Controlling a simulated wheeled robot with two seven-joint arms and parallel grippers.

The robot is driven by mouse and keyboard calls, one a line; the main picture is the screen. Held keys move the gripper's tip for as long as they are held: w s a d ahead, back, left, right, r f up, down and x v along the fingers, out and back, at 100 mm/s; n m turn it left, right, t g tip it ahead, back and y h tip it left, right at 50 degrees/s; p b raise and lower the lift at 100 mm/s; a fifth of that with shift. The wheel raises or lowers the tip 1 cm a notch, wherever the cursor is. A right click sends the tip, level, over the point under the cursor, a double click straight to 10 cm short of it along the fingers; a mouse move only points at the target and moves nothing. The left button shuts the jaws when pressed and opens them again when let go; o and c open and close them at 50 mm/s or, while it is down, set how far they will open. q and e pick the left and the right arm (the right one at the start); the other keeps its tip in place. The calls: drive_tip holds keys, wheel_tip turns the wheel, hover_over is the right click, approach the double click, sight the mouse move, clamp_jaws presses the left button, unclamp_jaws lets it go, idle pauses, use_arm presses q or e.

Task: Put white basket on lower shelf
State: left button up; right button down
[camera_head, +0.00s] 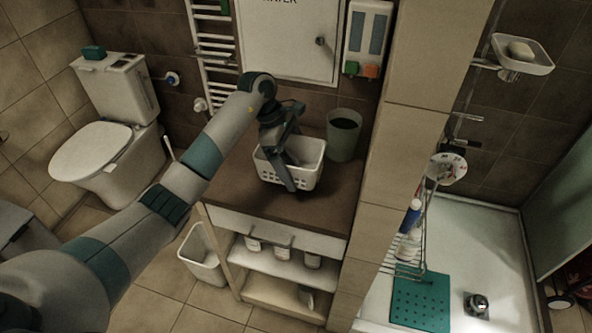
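The white basket (310,172) stands on the brown top of a small shelf unit. It has slotted walls, is upright, and looks empty where I can see inside. My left gripper (291,174) reaches down at the basket, with one dark finger running down across its front wall. The other finger is partly hidden, so whether the jaws are closed on the wall is unclear. The unit's lower shelf (262,289) is pale and open at the front, under a middle shelf (262,264) with several white containers. My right gripper is out of view.
A grey-green bin (343,137) stands close behind the basket at the right. A small white object (306,297) sits at the lower shelf's right end. A white waste bin (200,257) stands left of the unit. A tiled wall borders the right.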

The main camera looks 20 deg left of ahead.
use_arm(q)
wheel_tip(320, 180, down, 2)
drive_tip(key=shift+d+p, duration=0.1)
drive_tip(key=shift+p, duration=0.25)
drive_tip(key=shift+f, duration=0.45)
drive_tip(key=shift+f, duration=0.15)
drive_tip(key=o, duration=0.8)
drive_tip(key=shift+c, duration=0.2)
